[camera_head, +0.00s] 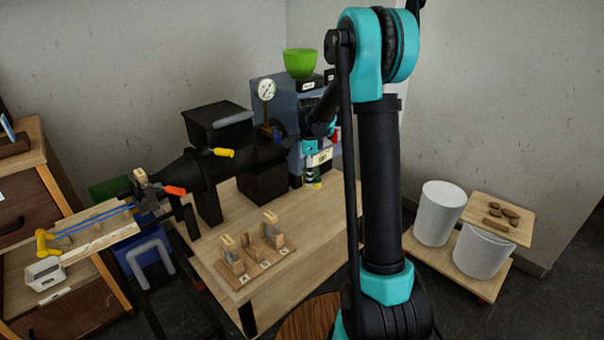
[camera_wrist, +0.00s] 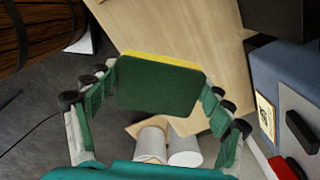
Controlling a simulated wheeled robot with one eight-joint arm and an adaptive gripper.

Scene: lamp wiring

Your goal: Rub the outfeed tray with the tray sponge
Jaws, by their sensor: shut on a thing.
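My gripper (camera_wrist: 158,92) is shut on the tray sponge (camera_wrist: 156,86), a dark green block with a yellow layer along its far edge. Its green face is toward the wrist camera, with a finger on each side. In the head view, my gripper (camera_head: 312,178) is at the far right part of the workbench, in front of the blue-grey cabinet; the sponge is too small there to make out well. A long narrow wooden board (camera_head: 98,238) with blue strips and a yellow handle extends left from the black machine. I cannot tell surely whether it is the outfeed tray.
The black machine (camera_head: 215,150) and blue-grey cabinet (camera_head: 283,92) stand at the bench's back. A wooden rack (camera_head: 262,258) with upright pieces is at the front of the workbench (camera_head: 225,205). White buckets (camera_head: 440,212) stand on the right. Bare bench lies between rack and machine.

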